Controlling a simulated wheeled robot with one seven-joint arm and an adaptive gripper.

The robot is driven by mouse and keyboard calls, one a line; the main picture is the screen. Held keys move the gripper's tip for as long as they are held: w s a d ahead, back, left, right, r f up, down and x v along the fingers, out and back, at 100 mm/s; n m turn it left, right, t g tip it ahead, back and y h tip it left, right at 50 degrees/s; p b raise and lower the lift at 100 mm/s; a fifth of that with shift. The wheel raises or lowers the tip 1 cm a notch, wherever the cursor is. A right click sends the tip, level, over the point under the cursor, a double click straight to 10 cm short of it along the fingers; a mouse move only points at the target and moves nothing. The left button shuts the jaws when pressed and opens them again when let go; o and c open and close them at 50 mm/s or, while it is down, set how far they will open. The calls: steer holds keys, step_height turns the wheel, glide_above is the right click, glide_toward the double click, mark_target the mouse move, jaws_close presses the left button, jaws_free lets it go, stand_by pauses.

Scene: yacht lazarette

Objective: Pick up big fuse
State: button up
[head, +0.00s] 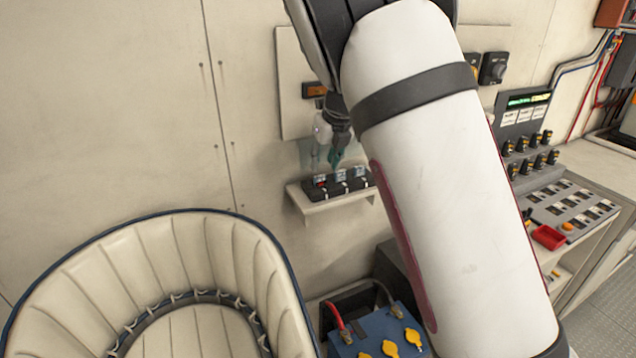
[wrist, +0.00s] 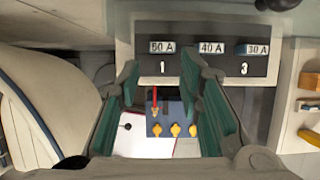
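A black fuse block (wrist: 185,67) shows in the wrist view with three fuses on it. They are labelled 60 A (wrist: 162,47), 40 A (wrist: 211,47) and 30 A (wrist: 258,48); the numbers 1 and 3 show below. I cannot tell for certain which is the big fuse. In the head view the block (head: 343,186) sits on a small wall shelf (head: 336,203). My gripper (wrist: 160,72) has its teal fingers apart, with nothing between them. The fingertips lie near the 60 A and 40 A fuses in the wrist view. In the head view my gripper (head: 335,158) is just above the block.
Below the shelf is a blue battery (head: 372,335) with yellow caps and a red cable (head: 334,317). A cream padded seat (head: 150,265) stands at the left. A control panel (head: 575,205) with a red tray (head: 548,237) is at the right. My arm hides part of the wall.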

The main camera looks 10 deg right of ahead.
mark_target(320, 176)
steer(key=shift+w+p+x, duration=0.15)
steer(key=shift+p+x, duration=0.1)
steer(key=shift+x, duration=1.4)
steer(key=shift+w+p+x, duration=0.1)
steer(key=shift+p+x, duration=0.15)
steer(key=shift+x, duration=1.4)
steer(key=shift+r, duration=0.1)
steer(key=c, duration=0.5)
